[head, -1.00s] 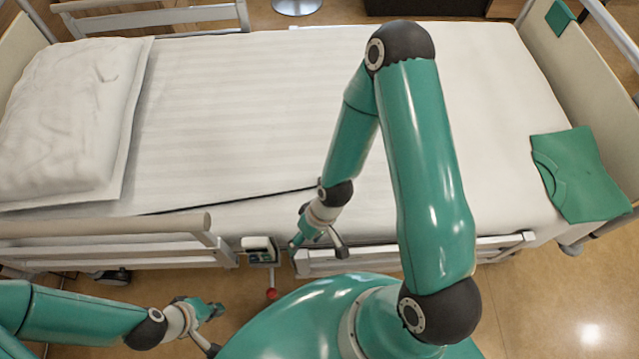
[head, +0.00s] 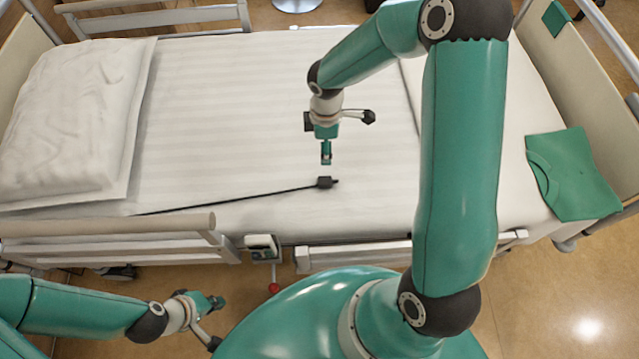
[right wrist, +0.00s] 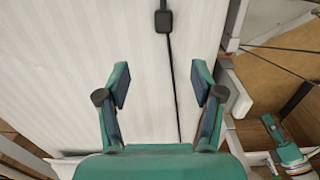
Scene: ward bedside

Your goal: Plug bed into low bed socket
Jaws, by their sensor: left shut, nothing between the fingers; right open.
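A dark plug (head: 326,182) lies on the white bed sheet near the bed's near side. Its black cord (head: 240,200) runs left to the near bed rail. My right gripper (head: 326,158) is open and empty, just beyond the plug in the head view. In the right wrist view the plug (right wrist: 163,20) shows past the open fingertips (right wrist: 160,78), and the cord runs down between the fingers. My left gripper (head: 216,302) is shut and empty, low beside the bed at the lower left. I cannot make out a low bed socket in these views.
A pale control box (head: 261,245) with a red knob (head: 274,288) below it sits in the near rail gap. The near side rail (head: 110,228) stands at left. A pillow (head: 75,120) and green folded garment (head: 572,172) lie on the bed.

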